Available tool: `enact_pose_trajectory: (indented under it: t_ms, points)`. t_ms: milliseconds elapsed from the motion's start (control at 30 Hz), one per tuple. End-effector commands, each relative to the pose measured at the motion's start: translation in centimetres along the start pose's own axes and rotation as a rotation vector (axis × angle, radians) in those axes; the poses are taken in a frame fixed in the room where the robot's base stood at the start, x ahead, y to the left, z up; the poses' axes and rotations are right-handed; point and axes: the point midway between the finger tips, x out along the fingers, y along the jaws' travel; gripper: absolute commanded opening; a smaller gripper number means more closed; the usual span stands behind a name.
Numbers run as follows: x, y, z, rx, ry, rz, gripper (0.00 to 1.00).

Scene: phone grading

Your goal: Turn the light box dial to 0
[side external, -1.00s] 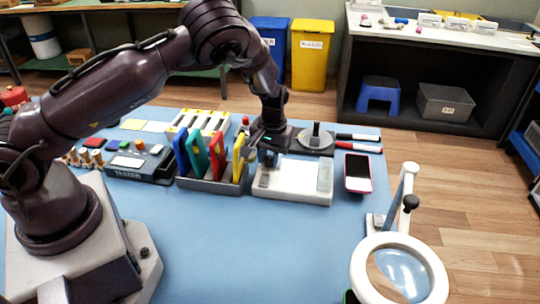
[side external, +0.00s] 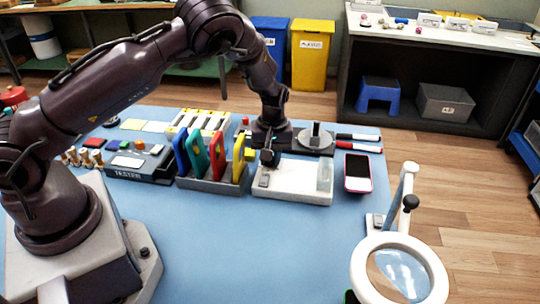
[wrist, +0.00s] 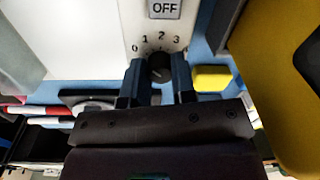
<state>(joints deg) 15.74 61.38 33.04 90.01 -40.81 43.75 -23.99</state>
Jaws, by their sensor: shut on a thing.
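The light box (side external: 300,178) is a white flat panel on the blue table. The wrist view shows its panel edge (wrist: 188,20) with a switch reading OFF (wrist: 164,8) and the printed numbers 0, 1, 2 and 3 in an arc. The dark round dial (wrist: 160,68) sits below the numbers. My gripper (wrist: 158,82) is shut on the dial, one finger on each side; it also shows in the side view (side external: 268,158) at the box's back left corner. The dial's pointer is too dark to read clearly.
A rack (side external: 212,184) with several coloured upright panels stands close left of the light box. A phone (side external: 357,173) lies to its right. A round stand (side external: 316,140) is behind it. A ring magnifier (side external: 400,242) stands at front right. The table's front middle is clear.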

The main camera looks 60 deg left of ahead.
Motion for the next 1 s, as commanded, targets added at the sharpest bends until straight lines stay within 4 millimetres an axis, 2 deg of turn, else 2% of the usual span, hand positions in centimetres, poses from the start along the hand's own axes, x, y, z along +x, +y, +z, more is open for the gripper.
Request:
enact_pose_trajectory:
  t_ms: [400,967,1000]
  points:
    - [-0.13,0.02,0.0,-0.21,-0.014,0.0,0.01]
    - [-0.14,0.01,0.01,-0.244,-0.016,0.0,0.01]
    - [-0.14,0.02,0.0,-0.244,-0.016,0.0,0.32]
